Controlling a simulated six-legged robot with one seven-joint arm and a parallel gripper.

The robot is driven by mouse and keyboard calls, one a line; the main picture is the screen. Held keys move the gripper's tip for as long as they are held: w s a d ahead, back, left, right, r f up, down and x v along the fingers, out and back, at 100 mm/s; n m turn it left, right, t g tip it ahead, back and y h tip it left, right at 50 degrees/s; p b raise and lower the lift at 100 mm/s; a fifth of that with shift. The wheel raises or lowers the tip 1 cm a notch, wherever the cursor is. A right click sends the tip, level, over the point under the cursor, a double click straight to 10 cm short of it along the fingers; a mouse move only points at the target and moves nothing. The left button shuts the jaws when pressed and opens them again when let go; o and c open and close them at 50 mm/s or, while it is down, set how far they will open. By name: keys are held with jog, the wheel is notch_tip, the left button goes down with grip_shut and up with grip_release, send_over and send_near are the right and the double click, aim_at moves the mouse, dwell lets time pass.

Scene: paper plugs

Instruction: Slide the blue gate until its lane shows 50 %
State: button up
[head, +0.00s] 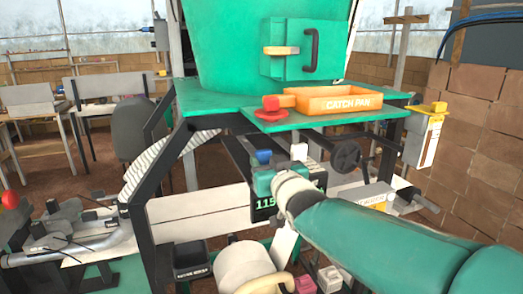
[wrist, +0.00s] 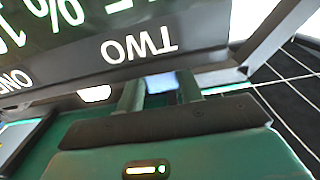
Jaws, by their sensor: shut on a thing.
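The blue gate's handle (head: 264,156) shows just above my gripper (head: 263,170) in the head view. In the wrist view the blue piece (wrist: 162,82) sits between the two fingers of my gripper (wrist: 160,92), which are shut on it. A dark display (head: 264,207) with green figures hangs beside my gripper; its left part seems to read 115, and my arm hides the rest. In the wrist view the display (wrist: 85,40) is upside down, with labels ONE and TWO and cut-off figures. The blue lane's full reading cannot be made out.
A white handle (head: 299,152) stands right of the blue one. A black handwheel (head: 346,156) is further right. An orange catch pan (head: 335,103) and a red button (head: 271,106) sit on the green shelf above. A dark frame post (head: 143,235) stands at left.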

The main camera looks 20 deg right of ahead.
jog(key=shift+w, duration=1.4)
dwell(1.0)
jog(key=o, duration=0.9)
jog(key=shift+s, duration=2)
jog(key=shift+s, duration=0.1)
jog(key=s, duration=1.4)
jog(key=s+a+f+g, duration=0.2)
jog(key=s+f+g, duration=0.1)
jog(key=f+g, duration=0.1)
jog(key=s+a+f+g, duration=0.3)
jog(key=f+g, duration=0.1)
jog(key=f, duration=0.3)
jog(key=s+a+f+g, duration=0.2)
jog(key=f+g, duration=0.2)
jog(key=f, duration=0.1)
jog(key=shift+s+a+f, duration=0.25)
jog(key=shift+s+f, duration=0.15)
